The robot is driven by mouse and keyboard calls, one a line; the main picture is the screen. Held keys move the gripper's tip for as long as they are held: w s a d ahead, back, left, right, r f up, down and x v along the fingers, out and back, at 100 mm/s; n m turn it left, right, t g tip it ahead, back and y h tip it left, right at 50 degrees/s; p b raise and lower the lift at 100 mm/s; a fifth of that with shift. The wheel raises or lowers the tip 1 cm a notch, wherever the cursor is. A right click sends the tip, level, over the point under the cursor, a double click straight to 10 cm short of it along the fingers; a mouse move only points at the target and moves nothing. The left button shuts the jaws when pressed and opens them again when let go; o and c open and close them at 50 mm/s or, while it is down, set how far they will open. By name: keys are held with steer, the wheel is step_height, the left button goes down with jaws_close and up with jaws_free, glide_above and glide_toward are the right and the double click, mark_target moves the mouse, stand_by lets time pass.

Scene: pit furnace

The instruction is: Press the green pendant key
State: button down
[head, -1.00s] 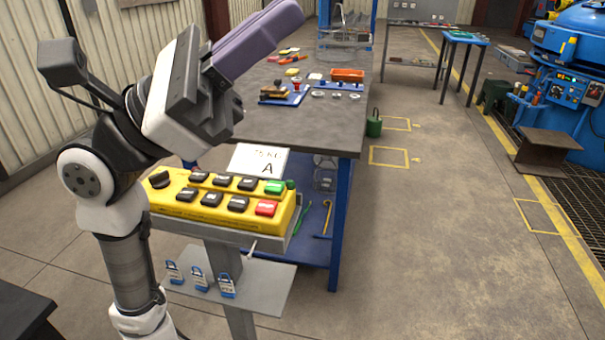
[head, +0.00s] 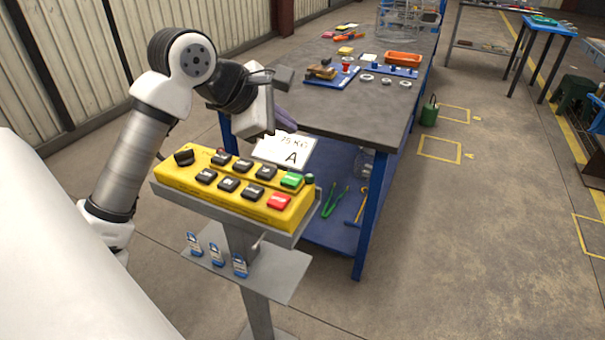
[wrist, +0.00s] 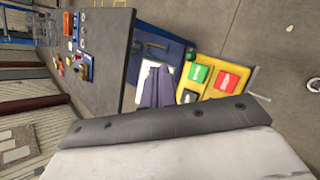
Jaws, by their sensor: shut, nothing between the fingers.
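The yellow pendant (head: 230,190) sits on a grey stand and carries black keys, a red key (head: 279,201) and the green key (head: 291,180) at its right end. The green key also shows in the wrist view (wrist: 200,73), beside the red key (wrist: 228,79). My gripper (wrist: 155,68) has purple fingers that are shut and empty. In the wrist view they lie left of the green key, over the white card, apart from the key as far as I can tell. In the head view my wrist mostly hides the fingers, behind the pendant's far edge.
A white card marked A (head: 287,150) stands behind the pendant. A workbench (head: 350,110) with trays, rings and an orange box is beyond it.

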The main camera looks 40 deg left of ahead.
steer(key=shift+f, duration=0.1)
stand_by(0.3)
steer(key=b, duration=0.3)
glide_above(286, 180)
step_height(286, 180, down, 7)
steer(key=shift+d+f, duration=0.1)
steer(key=shift+d, duration=0.05)
steer(key=shift+f+b, duration=0.7)
steer(key=shift+b, duration=0.3)
steer(key=shift+f+b, duration=0.2)
steer(key=shift+b, duration=0.1)
stand_by(0.9)
steer(key=shift+f+b, duration=0.25)
steer(key=shift+b, duration=0.25)
steer(key=shift+f+b, duration=0.4)
steer(key=shift+b, duration=0.2)
stand_by(0.5)
steer(key=shift+r, duration=0.1)
stand_by(0.4)
steer(key=shift+r, duration=0.8)
steer(key=shift+p, duration=0.3)
